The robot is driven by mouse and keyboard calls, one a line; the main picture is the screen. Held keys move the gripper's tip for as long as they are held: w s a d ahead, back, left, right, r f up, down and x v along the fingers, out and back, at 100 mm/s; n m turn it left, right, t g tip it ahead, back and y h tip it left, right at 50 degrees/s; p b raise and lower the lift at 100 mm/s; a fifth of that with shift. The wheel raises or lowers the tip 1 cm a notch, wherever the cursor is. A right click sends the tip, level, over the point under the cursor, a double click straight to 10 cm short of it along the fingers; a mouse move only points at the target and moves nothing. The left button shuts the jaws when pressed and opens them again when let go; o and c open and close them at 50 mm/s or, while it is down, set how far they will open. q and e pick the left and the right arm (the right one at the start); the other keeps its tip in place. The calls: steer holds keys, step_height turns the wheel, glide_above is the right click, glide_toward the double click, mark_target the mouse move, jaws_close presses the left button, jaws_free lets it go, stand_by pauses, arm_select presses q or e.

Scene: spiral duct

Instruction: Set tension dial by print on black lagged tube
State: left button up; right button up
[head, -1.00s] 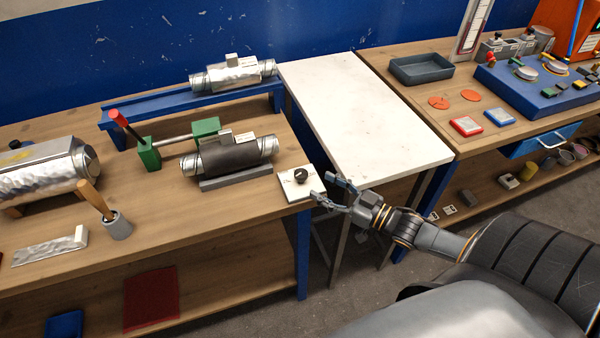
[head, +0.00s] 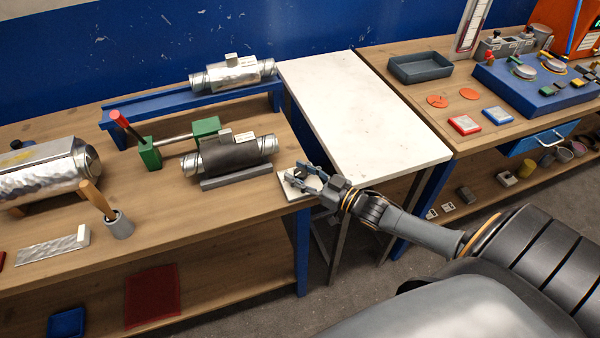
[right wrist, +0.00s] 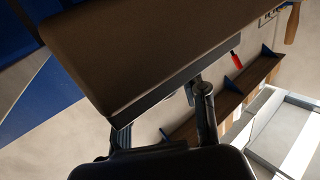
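The black lagged tube (head: 235,155) lies on a grey cradle on the left bench, its metal ends bare. A grey block and a small white printed tag (head: 244,137) sit on top; the print is too small to read. The tension dial, a black knob (head: 300,172) on a pale plate (head: 286,187), is at the bench's right front corner. My right gripper (head: 297,173) is open, its fingers over the plate and either side of the knob, partly hiding it. Contact cannot be told. Its fingers also show in the right wrist view (right wrist: 163,118). My left gripper is not in view.
A foil-covered tube (head: 233,75) rests on a blue rail behind. A green clamp with a red handle (head: 150,152) stands left of the black tube. A bare white table (head: 355,110) adjoins on the right. A large brown surface fills much of the right wrist view.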

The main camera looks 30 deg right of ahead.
steer(key=c, duration=0.6)
steer(key=shift+r+m+t+h+p, duration=0.15)
steer(key=shift+m+t+h+p, duration=0.45)
steer(key=shift+m+h+p, duration=1.15)
steer(key=h, duration=0.2)
steer(key=m+h+p, duration=0.1)
steer(key=h, duration=0.1)
steer(key=shift+m, duration=0.25)
steer(key=shift+m+g+h+p, duration=0.4)
steer(key=shift+m+h, duration=1)
steer(key=shift+h, duration=0.85)
steer(key=shift+d+h, duration=0.1)
steer(key=shift+h, duration=0.2)
steer(key=o, duration=1.1)
steer(key=shift+o, duration=0.2)
